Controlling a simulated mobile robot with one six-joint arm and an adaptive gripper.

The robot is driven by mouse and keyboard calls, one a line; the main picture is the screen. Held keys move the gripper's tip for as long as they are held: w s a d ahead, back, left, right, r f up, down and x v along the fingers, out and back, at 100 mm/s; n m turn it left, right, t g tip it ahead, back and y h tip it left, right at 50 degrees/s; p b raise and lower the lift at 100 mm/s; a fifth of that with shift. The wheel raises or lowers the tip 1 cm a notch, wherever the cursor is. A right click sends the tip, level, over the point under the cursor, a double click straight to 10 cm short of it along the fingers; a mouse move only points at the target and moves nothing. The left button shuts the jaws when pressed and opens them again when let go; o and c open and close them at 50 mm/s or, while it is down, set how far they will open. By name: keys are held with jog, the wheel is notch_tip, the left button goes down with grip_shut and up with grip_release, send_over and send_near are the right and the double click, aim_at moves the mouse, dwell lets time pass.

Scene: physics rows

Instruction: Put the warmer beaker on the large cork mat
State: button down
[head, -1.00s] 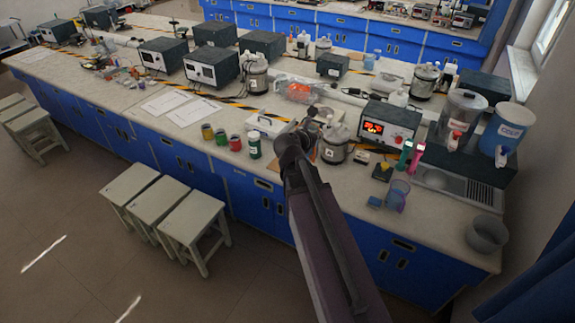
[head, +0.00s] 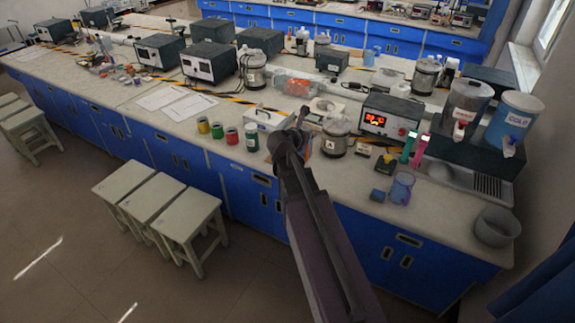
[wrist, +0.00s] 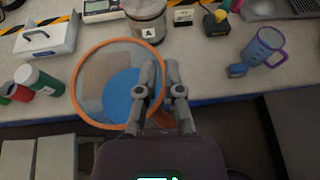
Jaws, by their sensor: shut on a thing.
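My gripper (wrist: 168,92) is shut on a clear beaker with an orange rim (wrist: 76,92), at its orange handle. I look down into it and see a blue disc; I cannot tell whether this is liquid or the base. The beaker is above the bench's front edge, seemingly clear of the top. A brownish patch shows through it, too unclear to name. In the head view my gripper (head: 290,142) mostly hides the beaker. A second beaker with a purple rim and handle (wrist: 262,47) stands to the right, also in the head view (head: 402,188). I cannot make out a large cork mat.
A pot labelled A (head: 335,138), a box with a red display (head: 388,118) and a yellow-and-dark tool (head: 386,163) stand behind. A blue block (wrist: 237,70) lies by the purple beaker. Several jars (head: 232,135) stand left. A grey bowl (head: 496,226) is far right.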

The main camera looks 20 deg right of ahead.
jog(key=w+f+b, duration=0.3)
jog(key=f+b, duration=0.3)
jog(key=f, duration=0.1)
jog(key=w+f+b, duration=0.4)
jog(key=f+b, duration=0.3)
jog(key=shift+w+a+f, duration=0.25)
jog(key=shift+f, duration=0.1)
jog(key=shift+d, duration=0.1)
jog(key=shift+s+d, duration=0.2)
jog(key=shift+d, duration=0.15)
jog(key=shift+w, duration=0.15)
jog(key=w+d+f+b, duration=0.1)
jog(key=w+d, duration=0.3)
jog(key=w, duration=1)
jog(key=shift+f, duration=0.15)
jog(key=shift+d, duration=0.1)
